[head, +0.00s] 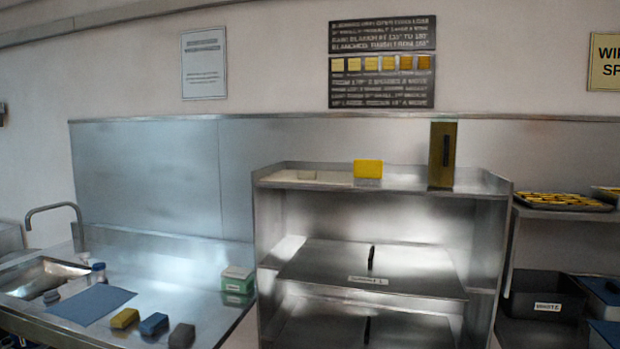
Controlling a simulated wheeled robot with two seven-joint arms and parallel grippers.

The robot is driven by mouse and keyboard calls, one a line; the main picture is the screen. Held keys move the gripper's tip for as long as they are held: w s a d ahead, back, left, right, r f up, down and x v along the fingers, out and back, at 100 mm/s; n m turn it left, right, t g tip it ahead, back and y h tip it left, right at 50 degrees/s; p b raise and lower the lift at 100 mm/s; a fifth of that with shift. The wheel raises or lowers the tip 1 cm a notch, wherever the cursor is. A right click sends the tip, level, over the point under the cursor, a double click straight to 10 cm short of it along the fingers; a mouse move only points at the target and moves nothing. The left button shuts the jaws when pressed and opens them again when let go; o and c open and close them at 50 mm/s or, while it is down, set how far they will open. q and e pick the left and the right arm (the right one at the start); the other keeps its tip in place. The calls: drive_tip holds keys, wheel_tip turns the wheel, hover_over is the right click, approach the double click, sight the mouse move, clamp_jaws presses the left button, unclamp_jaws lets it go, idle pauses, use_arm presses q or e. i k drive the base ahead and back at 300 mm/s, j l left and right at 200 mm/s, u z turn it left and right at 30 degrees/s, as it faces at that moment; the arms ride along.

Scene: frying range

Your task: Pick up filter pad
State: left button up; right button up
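No thing in view is labelled as a filter pad. A flat pale cream sheet (330,178) lies on the left part of the top of the steel shelf unit (265,225); it may be the pad, but I cannot tell for sure. A small greyish piece (306,175) shows on or beside it. A yellow block (368,168) stands at its right end. A flat blue sheet (92,304) lies on the steel counter at the left. Neither of my grippers is in view.
A tall brown-gold box (442,155) stands on the unit's top right. The counter (190,275) holds yellow (125,318), blue (154,324) and grey (182,335) blocks, a green-white box (237,280), a bottle (98,273) and a sink (40,278). A food tray (563,208) is at right.

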sight(327, 177)
drive_tip(key=i+l+u, duration=0.2)
drive_tip(key=i, duration=0.3)
drive_tip(key=i+l+u, duration=0.15)
drive_tip(key=i, duration=0.4)
